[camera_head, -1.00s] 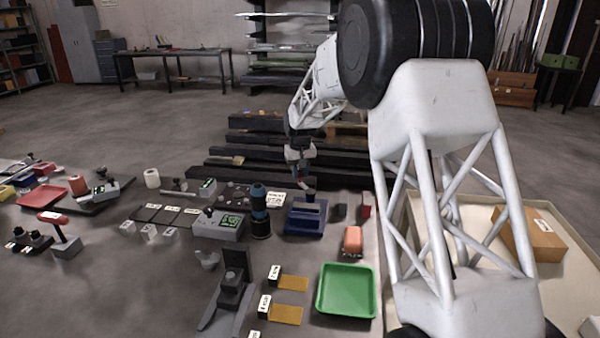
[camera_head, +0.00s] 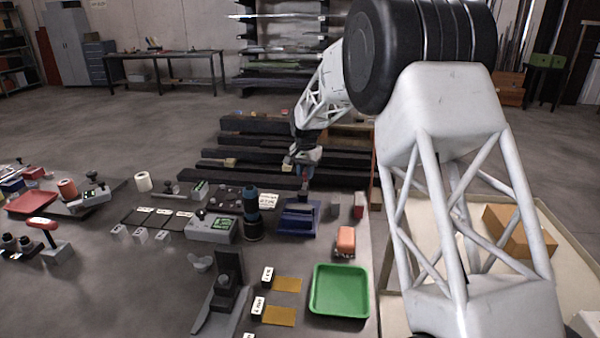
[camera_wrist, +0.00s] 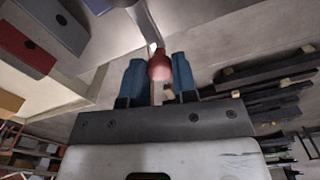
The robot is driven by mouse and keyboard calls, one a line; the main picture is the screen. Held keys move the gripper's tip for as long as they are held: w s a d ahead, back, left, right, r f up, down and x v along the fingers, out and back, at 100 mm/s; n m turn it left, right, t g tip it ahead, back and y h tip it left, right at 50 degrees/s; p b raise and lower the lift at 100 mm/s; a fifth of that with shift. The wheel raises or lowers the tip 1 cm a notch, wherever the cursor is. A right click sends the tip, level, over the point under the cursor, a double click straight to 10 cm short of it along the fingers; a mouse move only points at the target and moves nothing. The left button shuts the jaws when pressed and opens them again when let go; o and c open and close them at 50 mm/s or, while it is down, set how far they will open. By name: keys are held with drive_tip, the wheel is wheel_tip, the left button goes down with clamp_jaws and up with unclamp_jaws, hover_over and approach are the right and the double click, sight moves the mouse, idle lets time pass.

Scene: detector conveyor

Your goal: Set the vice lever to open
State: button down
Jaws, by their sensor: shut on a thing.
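The blue vice (camera_head: 299,221) stands on the grey table, near its far right part. My gripper (camera_head: 304,188) is just above the vice in the head view, pointing down. In the wrist view my gripper (camera_wrist: 158,72) has its two blue fingers on either side of a red knob (camera_wrist: 160,66), shut on it. A pale metal rod (camera_wrist: 145,22) runs from the knob; this looks like the vice lever. In the head view the lever is too small and too covered by my gripper to read its angle.
A grey block (camera_head: 335,209) and a red block (camera_head: 358,206) stand right of the vice, with an orange block (camera_head: 345,240) nearer. A blue and black cylinder (camera_head: 252,220) stands close on its left. A green tray (camera_head: 340,291) lies in front. Dark beams (camera_head: 250,165) lie behind.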

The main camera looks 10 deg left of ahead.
drive_tip(key=d+m, duration=0.1)
drive_tip(key=m, duration=0.1)
drive_tip(key=d+m, duration=0.1)
drive_tip(key=shift+s+d+m, duration=0.2)
drive_tip(key=shift+d+m, duration=0.05)
drive_tip(key=shift+m, duration=0.15)
drive_tip(key=shift+s+d+m, duration=0.35)
drive_tip(key=shift+d+m, duration=0.2)
drive_tip(key=shift+m, duration=0.55)
drive_tip(key=shift+s+d+m, duration=0.3)
drive_tip(key=shift+d+m, duration=0.25)
drive_tip(key=shift+m, duration=0.55)
drive_tip(key=c, duration=0.9)
unclamp_jaws()
wheel_tip(320, 180, up, 8)
drive_tip(key=shift+f, duration=0.1)
